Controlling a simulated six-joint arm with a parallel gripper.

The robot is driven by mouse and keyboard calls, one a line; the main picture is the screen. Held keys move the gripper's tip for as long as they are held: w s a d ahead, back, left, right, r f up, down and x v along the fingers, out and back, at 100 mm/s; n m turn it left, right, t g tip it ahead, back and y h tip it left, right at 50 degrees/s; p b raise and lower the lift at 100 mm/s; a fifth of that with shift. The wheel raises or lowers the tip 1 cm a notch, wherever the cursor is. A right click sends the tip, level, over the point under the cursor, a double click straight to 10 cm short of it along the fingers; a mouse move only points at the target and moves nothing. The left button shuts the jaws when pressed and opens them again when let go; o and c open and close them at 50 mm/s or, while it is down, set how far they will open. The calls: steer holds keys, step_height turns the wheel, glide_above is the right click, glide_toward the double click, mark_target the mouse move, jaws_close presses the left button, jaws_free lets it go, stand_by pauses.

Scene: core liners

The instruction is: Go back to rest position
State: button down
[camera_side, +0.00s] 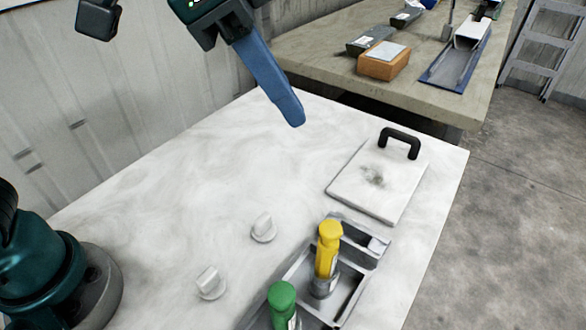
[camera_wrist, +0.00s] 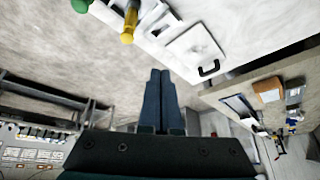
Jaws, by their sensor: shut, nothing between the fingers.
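My gripper (camera_side: 292,115) is at the top of the side view, above the marble-topped table (camera_side: 170,165). Its blue fingers are shut with nothing between them. In the wrist view the fingers of my gripper (camera_wrist: 159,72) lie side by side, clear of every object. In the side view a grey tray (camera_side: 345,312) at the front right holds a yellow-topped piece (camera_side: 328,245) and a green-topped piece (camera_side: 282,298), both upright. A white square lid (camera_side: 372,190) with a black handle (camera_side: 400,142) lies flat behind the tray.
Two small white knobs (camera_side: 263,229) (camera_side: 210,283) stand on the table left of the tray. A second table (camera_side: 430,97) at the back holds an orange-brown block (camera_side: 384,62), a grey channel (camera_side: 458,65) and dark cases.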

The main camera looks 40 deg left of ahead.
steer(key=s+a+f+n+t+y, duration=0.1)
steer(key=s+a+n, duration=0.15)
steer(key=a, duration=0.35)
steer(key=s+a+f+n+t+y, duration=0.1)
steer(key=s+a+n, duration=0.15)
steer(key=a, duration=0.45)
steer(key=s+a+f+n+y, duration=0.1)
steer(key=s+a+f+n, duration=0.3)
steer(key=f, duration=0.3)
steer(key=shift+s+f+n+y, duration=0.2)
steer(key=shift+n+y, duration=0.2)
